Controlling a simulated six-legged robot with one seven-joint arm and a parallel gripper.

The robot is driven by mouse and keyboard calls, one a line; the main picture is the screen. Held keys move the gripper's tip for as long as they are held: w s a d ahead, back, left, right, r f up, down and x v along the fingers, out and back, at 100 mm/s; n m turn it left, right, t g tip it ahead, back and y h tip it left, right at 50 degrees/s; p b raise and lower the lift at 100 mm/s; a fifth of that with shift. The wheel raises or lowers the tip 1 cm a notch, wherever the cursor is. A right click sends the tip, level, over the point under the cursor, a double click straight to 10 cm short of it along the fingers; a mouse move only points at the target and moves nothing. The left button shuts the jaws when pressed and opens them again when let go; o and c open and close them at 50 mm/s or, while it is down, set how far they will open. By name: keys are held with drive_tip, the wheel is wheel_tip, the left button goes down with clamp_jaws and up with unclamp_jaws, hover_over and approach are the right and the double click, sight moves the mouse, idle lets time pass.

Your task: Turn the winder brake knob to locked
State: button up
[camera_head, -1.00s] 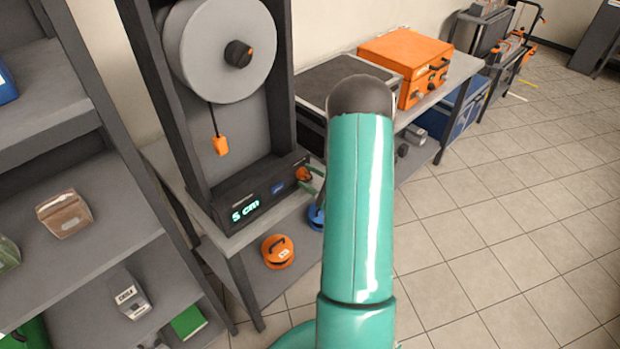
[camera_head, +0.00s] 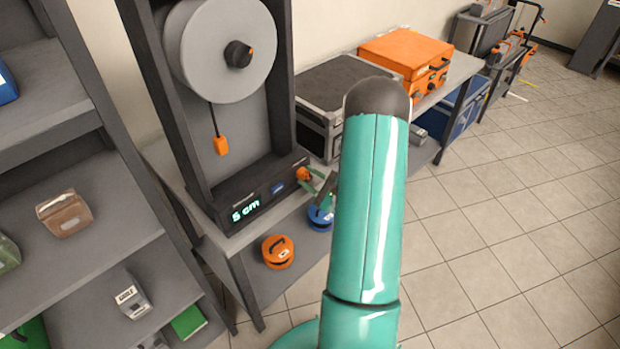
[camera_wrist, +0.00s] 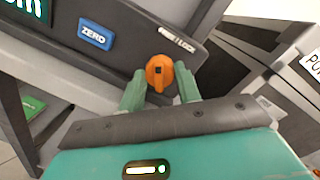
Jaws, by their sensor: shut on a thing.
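The winder (camera_head: 220,55) is a dark upright frame with a grey drum and an orange weight hanging on a cord. Its base panel carries a green display (camera_head: 245,210) reading 5 cm. The orange brake knob (camera_wrist: 160,73) is on the panel's right end, and it also shows in the head view (camera_head: 303,174). My gripper (camera_wrist: 160,88) is shut on the knob, one green finger on each side of it. A label by the knob is only partly legible, with "LOCK" at its right. In the head view my arm hides part of the bench.
A blue ZERO button (camera_wrist: 95,35) sits left of the knob. An orange weight (camera_head: 278,251) and a blue one (camera_head: 320,217) are on the lower shelf. A grey case (camera_head: 340,90) and an orange case (camera_head: 405,50) stand right of the winder. Open floor lies to the right.

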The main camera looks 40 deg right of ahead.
drive_tip(key=m, duration=0.6)
drive_tip(key=m+t+h, duration=0.1)
drive_tip(key=m, duration=0.5)
drive_tip(key=shift+f+m+h, duration=0.1)
drive_tip(key=shift+m+h, duration=0.2)
drive_tip(key=shift+m, duration=2)
drive_tip(key=shift+a+h, duration=0.1)
drive_tip(key=shift+h, duration=0.2)
drive_tip(key=o, duration=0.7)
drive_tip(key=shift+s, duration=0.1)
drive_tip(key=s+f, duration=0.1)
drive_tip(key=s, duration=1.2)
drive_tip(key=shift+s+d+f, duration=0.2)
drive_tip(key=shift+s+f, duration=0.1)
